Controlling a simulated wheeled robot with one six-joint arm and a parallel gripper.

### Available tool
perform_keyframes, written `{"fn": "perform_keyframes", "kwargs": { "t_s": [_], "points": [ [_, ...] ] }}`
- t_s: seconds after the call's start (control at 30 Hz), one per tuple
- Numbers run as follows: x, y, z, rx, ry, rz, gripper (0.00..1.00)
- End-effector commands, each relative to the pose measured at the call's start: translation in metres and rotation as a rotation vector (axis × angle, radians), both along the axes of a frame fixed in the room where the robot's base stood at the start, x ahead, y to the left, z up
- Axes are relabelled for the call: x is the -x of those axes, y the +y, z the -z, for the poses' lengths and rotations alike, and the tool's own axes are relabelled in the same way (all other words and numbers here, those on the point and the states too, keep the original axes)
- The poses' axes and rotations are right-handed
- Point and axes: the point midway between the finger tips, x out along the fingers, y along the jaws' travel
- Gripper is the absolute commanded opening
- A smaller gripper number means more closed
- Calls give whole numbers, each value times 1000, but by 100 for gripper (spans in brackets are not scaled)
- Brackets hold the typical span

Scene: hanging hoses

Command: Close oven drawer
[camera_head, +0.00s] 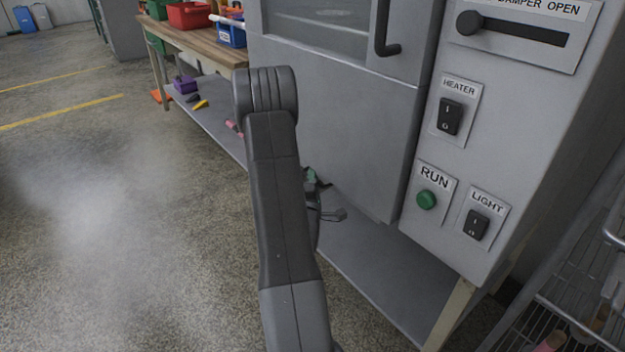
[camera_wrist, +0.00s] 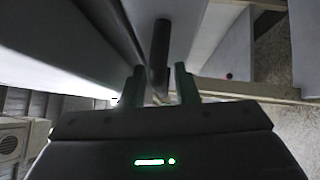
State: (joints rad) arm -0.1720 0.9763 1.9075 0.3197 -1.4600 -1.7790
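The grey oven (camera_head: 350,130) fills the upper middle of the head view, with a window and a dark bar handle (camera_head: 388,48) on its front. I cannot make out a separate drawer, or whether one stands open. My gripper (camera_head: 325,200) is below the oven's lower front edge in the head view, mostly hidden behind my arm. In the wrist view my gripper (camera_wrist: 159,85) has its two fingers apart. A dark round bar (camera_wrist: 160,48) shows beyond and between the fingertips; I cannot tell whether it touches them. Pale and grey panels lie on both sides of it.
A control panel (camera_head: 480,150) with HEATER, RUN and LIGHT switches is at the oven's right. A wooden workbench (camera_head: 195,38) with coloured bins stands behind at the left. A wire rack (camera_head: 560,310) is at the lower right. The concrete floor (camera_head: 90,220) at the left is clear.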

Motion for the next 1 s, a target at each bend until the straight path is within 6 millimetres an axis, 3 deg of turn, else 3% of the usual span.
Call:
{"fn": "perform_keyframes", "kwargs": {
  "t_s": [0.37,0.53,1.0],
  "points": [
    [1,-1,3,0,7,2,32],
    [12,1,4,1,8,2,32],
    [108,17,17,2,9,-3,32]
  ]
}}
